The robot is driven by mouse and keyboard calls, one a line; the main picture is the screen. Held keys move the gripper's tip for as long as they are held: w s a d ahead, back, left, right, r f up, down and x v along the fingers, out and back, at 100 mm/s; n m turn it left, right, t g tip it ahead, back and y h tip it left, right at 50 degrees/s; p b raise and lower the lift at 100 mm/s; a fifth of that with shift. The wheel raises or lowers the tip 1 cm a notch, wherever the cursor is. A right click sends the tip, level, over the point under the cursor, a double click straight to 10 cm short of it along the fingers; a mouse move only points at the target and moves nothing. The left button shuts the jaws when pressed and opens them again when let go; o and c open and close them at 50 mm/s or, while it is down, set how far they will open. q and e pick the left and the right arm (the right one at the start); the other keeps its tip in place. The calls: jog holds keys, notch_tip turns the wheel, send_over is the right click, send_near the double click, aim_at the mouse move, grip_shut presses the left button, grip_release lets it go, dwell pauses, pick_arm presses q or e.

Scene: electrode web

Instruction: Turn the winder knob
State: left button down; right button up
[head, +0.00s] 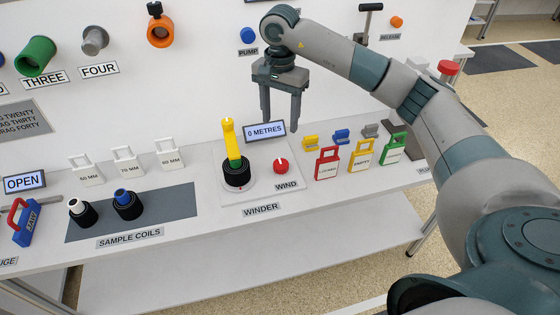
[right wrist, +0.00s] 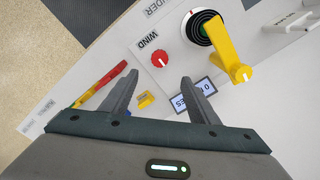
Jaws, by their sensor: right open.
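The winder knob (head: 281,165) is a round red dial with a white pointer mark, labelled WIND, on the winder's white plate (head: 240,193). It also shows in the right wrist view as a red dial (right wrist: 160,58), beyond the fingertips. Beside it stands the winder's black spool (head: 237,175) with a yellow crank arm (head: 229,135). A display (head: 264,131) behind it reads 0 METRES. My right gripper (head: 281,117) is open and empty, fingers pointing down, above and behind the knob and apart from it. My left gripper is in neither view.
Red, yellow and green tags (head: 328,163) stand right of the knob, with small yellow and blue blocks behind them. Sample coils (head: 127,205) sit on a grey mat at left. The white wall panel with pegs and a PUMP button (head: 247,35) rises behind the bench.

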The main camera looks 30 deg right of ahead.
jog(key=f, duration=0.2)
jog(key=p, duration=0.5)
send_near(280, 165)
notch_tip(280, 165, down, 7)
jog(key=shift+r, duration=0.1)
jog(key=shift+f, duration=0.95)
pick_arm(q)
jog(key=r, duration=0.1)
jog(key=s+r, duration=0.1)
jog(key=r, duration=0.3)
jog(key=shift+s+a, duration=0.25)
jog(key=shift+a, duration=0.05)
pick_arm(e)
jog(key=shift+w, duration=0.1)
jog(key=c, duration=1)
